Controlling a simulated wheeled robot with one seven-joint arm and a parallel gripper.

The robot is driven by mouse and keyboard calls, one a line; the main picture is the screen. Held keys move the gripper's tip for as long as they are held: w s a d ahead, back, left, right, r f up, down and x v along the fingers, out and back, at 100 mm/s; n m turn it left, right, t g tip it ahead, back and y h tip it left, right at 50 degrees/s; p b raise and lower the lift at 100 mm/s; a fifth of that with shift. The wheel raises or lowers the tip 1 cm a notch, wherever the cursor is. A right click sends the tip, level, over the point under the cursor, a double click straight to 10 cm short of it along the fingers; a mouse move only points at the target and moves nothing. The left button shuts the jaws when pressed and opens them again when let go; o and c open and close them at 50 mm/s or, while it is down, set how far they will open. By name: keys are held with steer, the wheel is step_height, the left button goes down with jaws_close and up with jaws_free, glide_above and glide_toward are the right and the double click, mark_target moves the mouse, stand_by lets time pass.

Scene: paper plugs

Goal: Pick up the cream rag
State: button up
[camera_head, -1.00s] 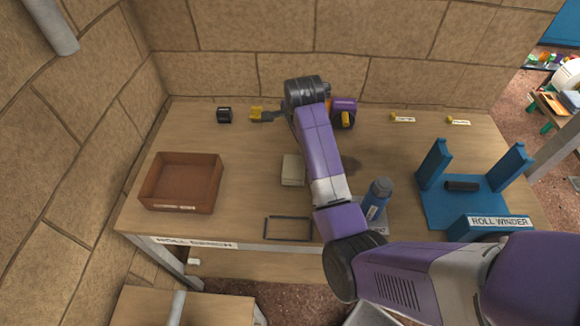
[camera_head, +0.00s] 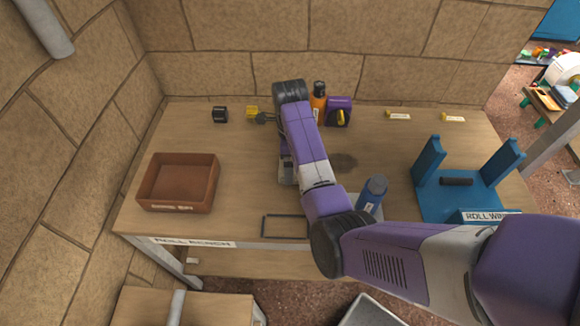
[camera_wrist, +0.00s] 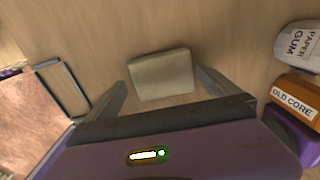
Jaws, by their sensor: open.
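The cream rag (camera_wrist: 161,74) is a pale, folded, block-like square lying flat on the wooden table. In the wrist view it lies ahead of my gripper (camera_wrist: 161,82), framed between its two spread fingers. The gripper is open and empty. I cannot tell how high the fingertips are above the table. In the head view my arm covers nearly all of the rag and the gripper.
A brown tray (camera_head: 178,184) stands left and a dark frame (camera_head: 285,226) lies near the front edge.

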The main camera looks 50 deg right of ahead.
steer(key=shift+f, duration=0.5)
steer(key=c, duration=1.1)
steer(key=shift+r, duration=0.1)
steer(key=shift+r, duration=0.65)
step_height(320, 180, up, 18)
steer(key=p, duration=0.6)
steer(key=shift+r, duration=0.25)
